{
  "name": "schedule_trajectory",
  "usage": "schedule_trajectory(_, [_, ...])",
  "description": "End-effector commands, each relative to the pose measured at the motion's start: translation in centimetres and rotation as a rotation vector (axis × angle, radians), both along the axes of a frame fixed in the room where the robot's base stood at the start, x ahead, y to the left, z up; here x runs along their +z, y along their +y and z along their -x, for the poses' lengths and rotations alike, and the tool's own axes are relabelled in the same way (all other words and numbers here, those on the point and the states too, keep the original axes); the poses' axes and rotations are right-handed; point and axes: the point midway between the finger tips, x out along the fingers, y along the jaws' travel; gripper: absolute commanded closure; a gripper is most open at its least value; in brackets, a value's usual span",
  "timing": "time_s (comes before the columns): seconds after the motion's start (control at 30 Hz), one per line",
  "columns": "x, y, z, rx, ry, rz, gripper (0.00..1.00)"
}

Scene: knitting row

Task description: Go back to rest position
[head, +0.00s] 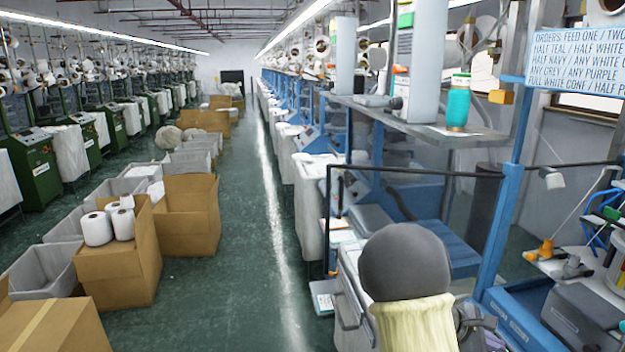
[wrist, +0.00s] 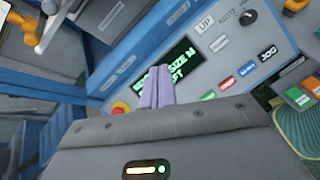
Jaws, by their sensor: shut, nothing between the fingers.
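My gripper (wrist: 160,74) shows in the wrist view as two pale purple fingers pressed together, with nothing between them. It points at a blue-grey machine panel (wrist: 245,50). Whether the fingertips touch the panel I cannot tell. The gripper's fingers cannot be made out in the head view.
A red stop button (wrist: 120,107) sits left of the fingers. A blue post (head: 507,165) and dark rail (head: 420,168) stand close by. A grey shelf (head: 400,112) holds a teal cone (head: 458,105). Cardboard boxes (head: 118,262) line the left; the green aisle floor (head: 235,250) is clear.

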Motion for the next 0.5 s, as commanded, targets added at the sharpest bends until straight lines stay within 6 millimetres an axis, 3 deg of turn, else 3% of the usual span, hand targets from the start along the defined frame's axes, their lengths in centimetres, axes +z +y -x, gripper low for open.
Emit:
schedule_trajectory(0.23, [-3.3, 8.9, 5.2, -0.292, -0.307, -0.43, 1.0])
schedule_trajectory(0.5, [-3.0, 19.1, 8.9, -0.626, -0.598, -0.799, 1.0])
